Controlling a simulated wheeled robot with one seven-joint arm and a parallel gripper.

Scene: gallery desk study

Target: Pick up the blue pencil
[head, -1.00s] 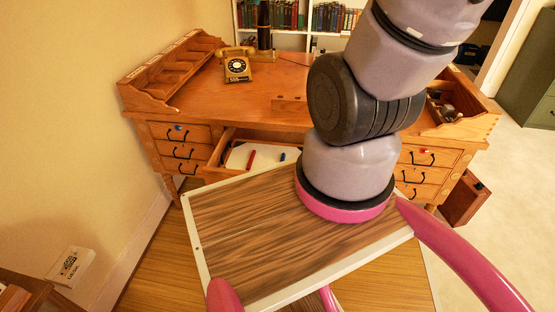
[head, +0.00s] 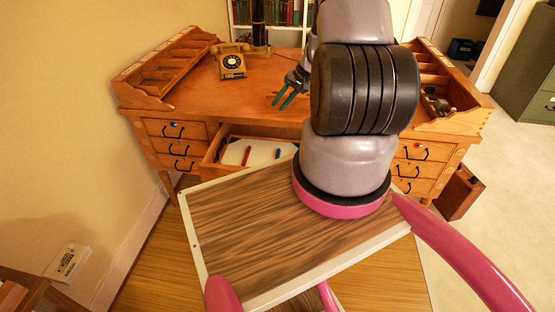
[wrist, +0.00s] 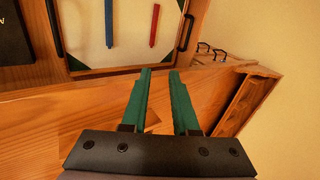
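The blue pencil (head: 277,153) lies on a white pad (head: 262,152) inside the open desk drawer (head: 212,158). It also shows in the wrist view (wrist: 109,24) at the top, cut off by the frame edge. A red pencil (wrist: 154,26) lies apart from it on the same pad; it shows in the head view too (head: 246,155). My gripper (head: 284,100) is above the desk top, behind the drawer. In the wrist view its two green fingers (wrist: 160,72) are apart with nothing between them.
The wooden desk (head: 190,93) has raised organizers on both sides. A gold rotary telephone (head: 232,64) stands at the back left. A dark object (wrist: 14,38) lies left of the pad in the wrist view. The middle of the desk top is mostly clear.

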